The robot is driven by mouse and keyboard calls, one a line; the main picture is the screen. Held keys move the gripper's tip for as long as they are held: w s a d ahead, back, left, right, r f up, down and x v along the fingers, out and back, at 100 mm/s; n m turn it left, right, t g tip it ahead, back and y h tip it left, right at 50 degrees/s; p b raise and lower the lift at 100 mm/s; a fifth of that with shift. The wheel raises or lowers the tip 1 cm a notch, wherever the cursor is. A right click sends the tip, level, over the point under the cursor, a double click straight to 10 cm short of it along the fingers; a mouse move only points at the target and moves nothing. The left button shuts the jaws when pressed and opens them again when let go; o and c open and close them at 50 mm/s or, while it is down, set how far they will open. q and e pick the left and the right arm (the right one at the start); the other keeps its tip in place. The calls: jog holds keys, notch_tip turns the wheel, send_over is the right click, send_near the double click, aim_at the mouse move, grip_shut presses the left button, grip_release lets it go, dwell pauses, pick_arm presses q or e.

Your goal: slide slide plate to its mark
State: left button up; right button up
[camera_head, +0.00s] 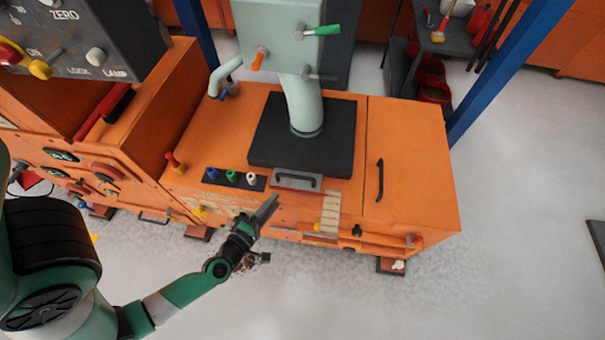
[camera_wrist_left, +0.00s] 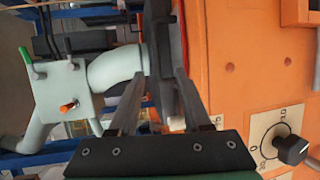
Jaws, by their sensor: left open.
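The slide plate appears to be the flat grey plate (camera_head: 297,180) with a red edge and a dark handle, at the front of the black base on the orange cabinet. A pale strip with graduation lines (camera_head: 330,212) runs down the cabinet front just right of the plate. I cannot make out which line is the mark. My left gripper (camera_head: 270,203) is in front of the cabinet, left of and below the plate, apart from its handle. In the left wrist view its two fingers (camera_wrist_left: 157,80) are spread and nothing is held. The plate is not clearly visible there. My right gripper is out of view.
A pale green pipe and housing (camera_head: 304,105) rise from the black base (camera_head: 262,145). Coloured buttons (camera_head: 232,178) sit left of the plate. A black cabinet handle (camera_head: 380,180) is to the right. A dial knob (camera_wrist_left: 291,149) is near the gripper.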

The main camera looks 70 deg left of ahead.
aim_at(296, 176)
pick_arm(q)
jog(key=x, duration=0.4)
jog(key=b+x, duration=0.1)
jog(key=x, duration=0.7)
jog(key=shift+w+r+b, duration=0.25)
jog(key=shift+w+b, duration=0.1)
jog(key=shift+w, duration=0.05)
jog(key=shift+a, duration=0.1)
grip_shut()
dwell(0.6)
